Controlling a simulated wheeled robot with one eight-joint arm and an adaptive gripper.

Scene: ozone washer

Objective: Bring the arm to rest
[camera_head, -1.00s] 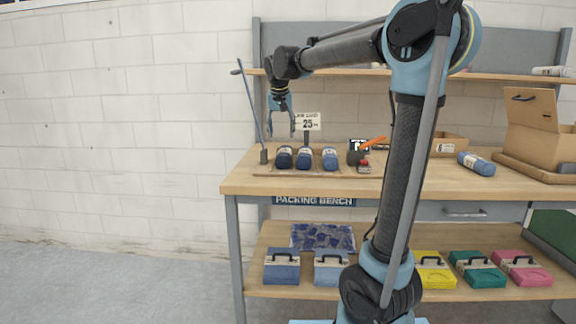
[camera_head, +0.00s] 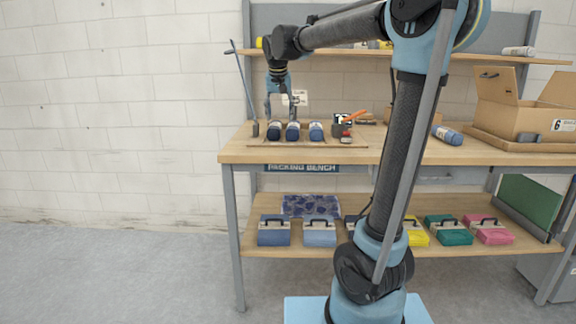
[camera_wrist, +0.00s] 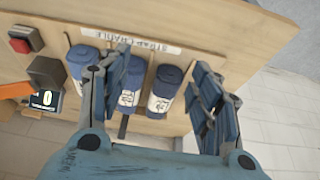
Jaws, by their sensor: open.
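My gripper (camera_head: 281,111) hangs from the arm above the left part of the packing bench (camera_head: 400,150), its fingers pointing down. In the wrist view my gripper (camera_wrist: 163,80) has its two blue-padded fingers spread wide with nothing held between them. The wrist view shows a roll (camera_wrist: 163,92) between the fingers in the picture, but I see no contact. The left finger partly covers another roll (camera_wrist: 128,85).
A thin rod on a stand (camera_head: 244,85) rises left of the gripper. A black device with a red button (camera_head: 345,132), a lone blue roll (camera_head: 447,135) and an open carton (camera_head: 520,115) are to the right. An upper shelf (camera_head: 350,53) runs behind.

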